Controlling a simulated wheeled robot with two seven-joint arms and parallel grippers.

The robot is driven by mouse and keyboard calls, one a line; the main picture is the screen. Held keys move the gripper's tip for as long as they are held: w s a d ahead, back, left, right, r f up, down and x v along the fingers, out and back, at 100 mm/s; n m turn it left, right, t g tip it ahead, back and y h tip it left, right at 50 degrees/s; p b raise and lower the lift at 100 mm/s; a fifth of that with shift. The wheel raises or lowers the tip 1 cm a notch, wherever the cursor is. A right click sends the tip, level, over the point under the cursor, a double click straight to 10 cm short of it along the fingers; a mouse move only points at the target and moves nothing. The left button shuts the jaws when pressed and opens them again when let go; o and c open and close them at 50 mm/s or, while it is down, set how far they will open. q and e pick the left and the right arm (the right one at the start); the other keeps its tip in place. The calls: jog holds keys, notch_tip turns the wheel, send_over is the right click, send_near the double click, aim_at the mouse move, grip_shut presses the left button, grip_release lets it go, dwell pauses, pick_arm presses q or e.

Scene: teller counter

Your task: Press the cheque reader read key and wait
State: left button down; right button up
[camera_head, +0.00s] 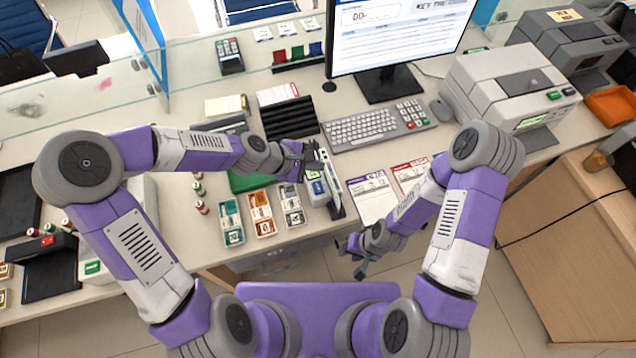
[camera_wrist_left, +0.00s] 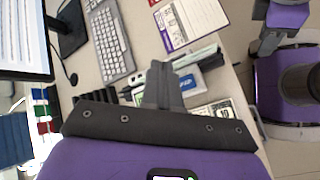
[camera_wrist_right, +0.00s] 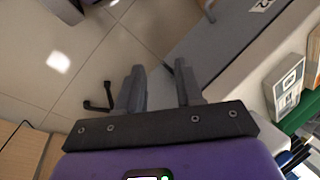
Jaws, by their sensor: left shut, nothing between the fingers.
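The cheque reader (camera_head: 333,181) is a narrow white and dark device on the counter, left of two printed forms; a small blue-marked part shows on its near side. It also shows in the left wrist view (camera_wrist_left: 203,55), partly hidden by the fingers. My left gripper (camera_head: 309,164) is shut and empty, at the reader's left side and over its upper end. In the left wrist view its fingers (camera_wrist_left: 158,70) are together in front of the reader; whether they touch it I cannot tell. The read key is not clearly visible. My right gripper (camera_head: 357,262) is open and empty, off the counter's front edge.
Floor is free below my right gripper.

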aim_at(315, 188)
pick_arm(q)
jog(key=shift+f, duration=0.15)
notch_tip(315, 188, down, 9)
jog(key=b, duration=0.7)
dwell(1.8)
jog(key=shift+f+b, duration=0.25)
jog(key=shift+b, duration=0.25)
jog(key=shift+f+b, duration=0.45)
dwell(0.4)
dwell(0.3)
jog(key=shift+r+p, duration=0.75)
jog(key=shift+r, duration=0.15)
